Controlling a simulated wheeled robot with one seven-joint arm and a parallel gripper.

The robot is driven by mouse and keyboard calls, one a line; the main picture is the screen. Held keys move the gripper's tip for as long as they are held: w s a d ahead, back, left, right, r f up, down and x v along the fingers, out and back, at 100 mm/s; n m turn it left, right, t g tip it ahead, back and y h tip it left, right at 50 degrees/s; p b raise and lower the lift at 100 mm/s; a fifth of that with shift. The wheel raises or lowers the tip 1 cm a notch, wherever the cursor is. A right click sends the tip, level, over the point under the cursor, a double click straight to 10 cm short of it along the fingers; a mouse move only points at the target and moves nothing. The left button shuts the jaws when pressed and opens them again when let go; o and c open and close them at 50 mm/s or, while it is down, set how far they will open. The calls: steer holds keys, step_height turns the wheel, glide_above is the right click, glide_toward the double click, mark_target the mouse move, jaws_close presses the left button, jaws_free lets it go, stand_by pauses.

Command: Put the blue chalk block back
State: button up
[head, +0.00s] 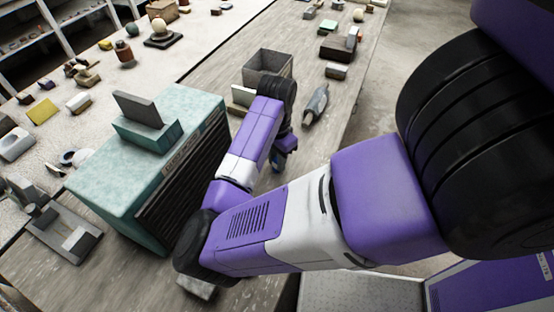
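My gripper (278,166) points down beyond my forearm, beside the right side of the teal cabinet (95,185). It is small and partly hidden by my own arm, so I cannot tell whether its fingers are open or shut. A dark blue patch shows at its tip; I cannot tell whether this is a block or part of the gripper. I cannot make out the blue chalk block for certain.
A teal holder (147,137) with a grey slab stands on the cabinet. An open grey box (254,67) stands behind my wrist. A dark bottle-like object (316,104) lies to its right. Several blocks crowd the far bench and the left surface. Bare wood (335,110) shows at right.

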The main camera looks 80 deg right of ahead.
steer(key=shift+o, duration=1.1)
step_height(320, 180, up, 12)
steer(key=shift+r, duration=0.15)
steer(key=shift+s, duration=0.1)
